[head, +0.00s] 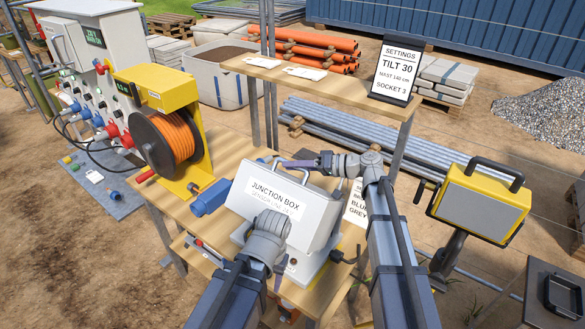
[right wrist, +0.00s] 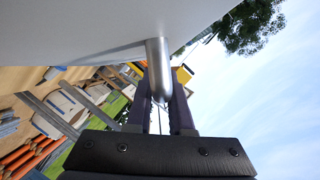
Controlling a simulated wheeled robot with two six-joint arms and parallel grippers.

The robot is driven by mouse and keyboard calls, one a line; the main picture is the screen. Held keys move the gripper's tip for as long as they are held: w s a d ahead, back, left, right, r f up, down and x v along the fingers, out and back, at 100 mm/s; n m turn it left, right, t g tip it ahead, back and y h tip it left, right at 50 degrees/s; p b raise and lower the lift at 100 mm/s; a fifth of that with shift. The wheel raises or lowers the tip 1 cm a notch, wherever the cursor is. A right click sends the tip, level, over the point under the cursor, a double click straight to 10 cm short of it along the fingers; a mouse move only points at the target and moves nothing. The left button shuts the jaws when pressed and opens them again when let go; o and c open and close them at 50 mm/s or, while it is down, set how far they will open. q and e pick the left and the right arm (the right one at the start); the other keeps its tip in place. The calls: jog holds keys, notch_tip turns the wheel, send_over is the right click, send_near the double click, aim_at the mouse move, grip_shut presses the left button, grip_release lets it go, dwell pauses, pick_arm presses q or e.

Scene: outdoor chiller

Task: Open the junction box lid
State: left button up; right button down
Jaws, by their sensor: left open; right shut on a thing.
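The white junction box lid (head: 262,207), labelled JUNCTION BOX, sits tilted above its pale base (head: 316,262) on the wooden bench. The arm and lid hide how far the two are apart. My right gripper (head: 293,163) is at the lid's far upper edge. In the right wrist view, its dark fingers (right wrist: 160,105) are shut on a round metal handle (right wrist: 158,70) that sticks out from a white surface (right wrist: 110,30). My left gripper (head: 278,280) is in front of the box, low and open, with its wrist covering part of the lid; its fingertips are mostly hidden.
A yellow cable reel (head: 172,140) and a blue tool (head: 211,197) are left of the box. A shelf with a settings sign (head: 396,70) stands behind. A yellow floodlight (head: 478,198) is at right. Part of a sign (head: 356,207) shows beside my right arm.

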jog(key=shift+w+d+r+m, duration=0.25)
jog(key=shift+w+m, duration=0.05)
jog(key=shift+w, duration=0.15)
jog(key=w+d+m+y+b, duration=0.3)
jog(key=w+d+m+b, duration=0.2)
jog(key=w, duration=0.4)
jog(key=shift+d+r+m, duration=0.45)
jog(key=shift+d+m, duration=0.45)
jog(key=shift+m, duration=0.2)
jog(key=shift+w, duration=0.1)
jog(key=c, duration=0.9)
grip_release()
jog(key=shift+o, duration=0.5)
